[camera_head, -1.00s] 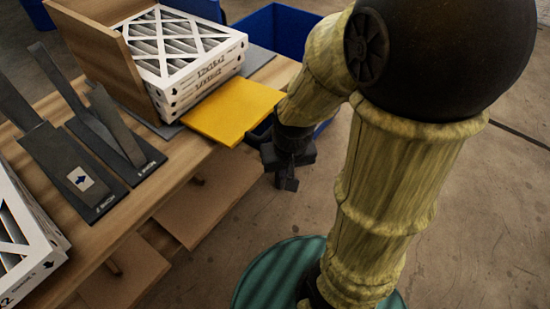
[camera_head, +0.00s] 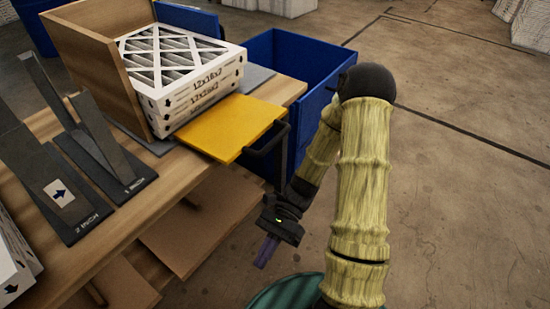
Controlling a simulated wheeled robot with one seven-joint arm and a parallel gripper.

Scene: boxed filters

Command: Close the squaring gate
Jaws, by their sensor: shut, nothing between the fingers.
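The squaring gate, a flat yellow plate (camera_head: 235,127), lies level in front of the stack of boxed filters (camera_head: 180,75) and reaches past the table edge. A dark bar handle (camera_head: 270,142) shows at its outer right edge. My gripper (camera_head: 266,252) is shut and empty. It hangs in front of the table, below the handle and apart from the gate, its fingers pointing down.
The wooden table (camera_head: 165,175) has a lower shelf (camera_head: 190,235). A blue bin (camera_head: 310,65) stands behind my arm. Open floor lies to the right.

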